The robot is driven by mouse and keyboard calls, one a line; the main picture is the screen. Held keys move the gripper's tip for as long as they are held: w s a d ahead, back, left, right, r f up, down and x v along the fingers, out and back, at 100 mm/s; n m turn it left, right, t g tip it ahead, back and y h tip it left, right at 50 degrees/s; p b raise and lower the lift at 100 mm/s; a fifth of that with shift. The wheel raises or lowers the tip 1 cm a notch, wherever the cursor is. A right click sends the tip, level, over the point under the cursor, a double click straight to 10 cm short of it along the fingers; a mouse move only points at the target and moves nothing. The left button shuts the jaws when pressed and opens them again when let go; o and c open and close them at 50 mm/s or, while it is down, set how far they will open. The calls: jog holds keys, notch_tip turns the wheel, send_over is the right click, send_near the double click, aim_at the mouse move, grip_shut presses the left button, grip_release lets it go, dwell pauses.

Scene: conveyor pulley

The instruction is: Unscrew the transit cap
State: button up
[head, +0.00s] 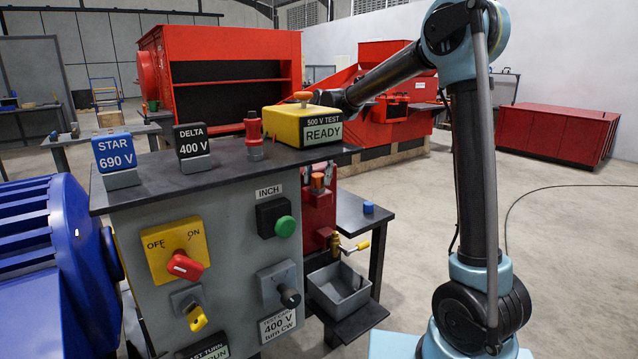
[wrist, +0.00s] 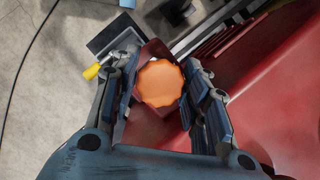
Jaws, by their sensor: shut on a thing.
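The transit cap, an orange scalloped cap (wrist: 160,83), sits on top of a dark red housing (wrist: 152,48) in the wrist view. My gripper (wrist: 157,88) has a dark finger on each side of it and is shut on it. In the head view the cap (head: 317,181) shows small at the top of the red housing (head: 317,215), just beyond the grey control box. My forearm reaches in from the right behind the yellow test box, which together with the console top hides most of my gripper there.
A brass tap with a yellow handle (head: 357,246) sticks out of the housing above a grey tray (head: 340,287). A blue cap (head: 368,207) stands on a dark bench. The yellow test box (head: 302,125) reads READY.

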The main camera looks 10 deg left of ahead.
jog(key=shift+n+h, duration=0.3)
jog(key=shift+n, duration=0.4)
jog(key=o, duration=1.3)
jog(key=shift+v, duration=3.45)
